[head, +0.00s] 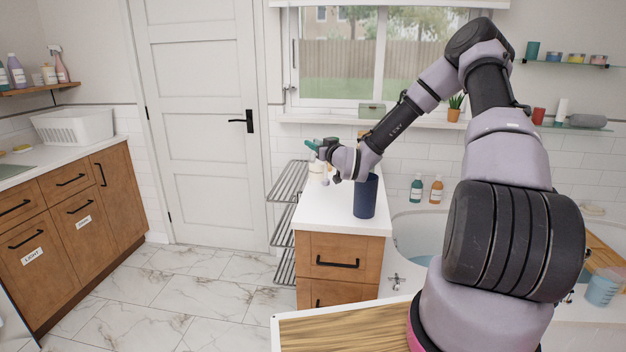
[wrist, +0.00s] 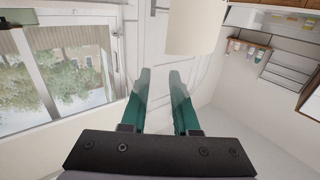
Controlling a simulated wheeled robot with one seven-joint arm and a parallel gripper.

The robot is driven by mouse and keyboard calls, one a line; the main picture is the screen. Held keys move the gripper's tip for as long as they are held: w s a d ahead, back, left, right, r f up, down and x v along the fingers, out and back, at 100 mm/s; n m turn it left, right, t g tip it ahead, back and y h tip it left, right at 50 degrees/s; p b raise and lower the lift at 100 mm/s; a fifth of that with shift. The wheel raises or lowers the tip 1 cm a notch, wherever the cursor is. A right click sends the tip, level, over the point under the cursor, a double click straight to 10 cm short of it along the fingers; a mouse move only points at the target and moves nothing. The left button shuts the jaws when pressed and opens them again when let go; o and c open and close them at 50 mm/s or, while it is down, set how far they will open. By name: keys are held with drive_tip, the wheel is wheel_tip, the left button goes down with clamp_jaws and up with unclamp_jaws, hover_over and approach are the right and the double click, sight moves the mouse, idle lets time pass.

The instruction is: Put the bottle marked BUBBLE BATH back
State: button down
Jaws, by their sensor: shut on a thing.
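My gripper (head: 318,148) is over the far left part of the white counter, its teal fingers pointing left towards the door. In the wrist view the fingers (wrist: 160,85) stand a little apart, shut on a pale thing that hardly stands out from the white behind it. A cream bottle-like thing (head: 316,172) shows just under the fingers. A cream cylinder (wrist: 193,27) also shows beyond the fingertips in the wrist view. I cannot read BUBBLE BATH on anything. Two small bottles, teal (head: 417,188) and orange (head: 436,189), stand on the bath's back ledge.
A tall dark blue cylinder (head: 365,196) stands on the counter (head: 334,222), close to my forearm. A wire rack (head: 287,190) is left of it. The windowsill holds a green box (head: 371,111) and a plant (head: 455,108). Bottles stand on the far left shelf (head: 35,89). The floor is clear.

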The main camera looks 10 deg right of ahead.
sight(314, 164)
drive_tip(key=shift+a+f, duration=0.1)
drive_tip(key=shift+f, duration=3.55)
drive_tip(key=c, duration=0.7)
unclamp_jaws()
drive_tip(key=shift+o, duration=0.2)
